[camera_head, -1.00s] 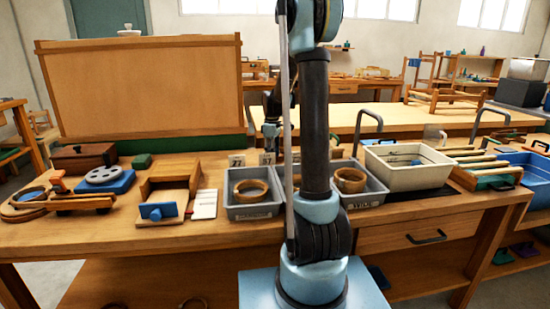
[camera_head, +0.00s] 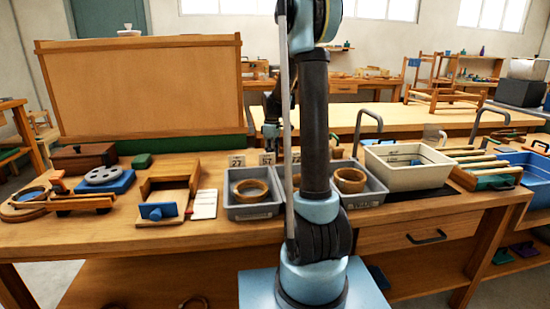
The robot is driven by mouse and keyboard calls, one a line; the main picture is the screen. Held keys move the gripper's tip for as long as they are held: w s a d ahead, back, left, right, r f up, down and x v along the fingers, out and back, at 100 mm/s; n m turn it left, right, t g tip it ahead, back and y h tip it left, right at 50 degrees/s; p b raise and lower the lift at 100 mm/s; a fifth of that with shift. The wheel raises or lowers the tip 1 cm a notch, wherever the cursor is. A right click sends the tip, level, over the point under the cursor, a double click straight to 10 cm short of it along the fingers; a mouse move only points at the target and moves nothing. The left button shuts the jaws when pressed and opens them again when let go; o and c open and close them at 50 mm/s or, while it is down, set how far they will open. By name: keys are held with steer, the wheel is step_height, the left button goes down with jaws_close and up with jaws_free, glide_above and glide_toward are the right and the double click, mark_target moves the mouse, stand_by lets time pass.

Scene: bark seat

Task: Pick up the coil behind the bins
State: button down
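A tan coil (camera_head: 251,195) lies in the left bin and another coil (camera_head: 350,185) in the right one. Behind the bins, a small tan piece (camera_head: 337,152) shows just right of my arm; I cannot tell whether it is a coil. My gripper (camera_head: 270,143) points down behind the bins, near the number cards. It is small and dark here, its fingers are unclear, and my arm's column hides much of that area.
Number cards (camera_head: 237,161) stand behind the left bin. A wooden holder (camera_head: 168,185), a blue block with a grey disc (camera_head: 104,178) and a brown box (camera_head: 84,157) fill the left. The bench front is mostly clear.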

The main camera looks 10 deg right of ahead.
steer(key=shift+r, duration=3.5)
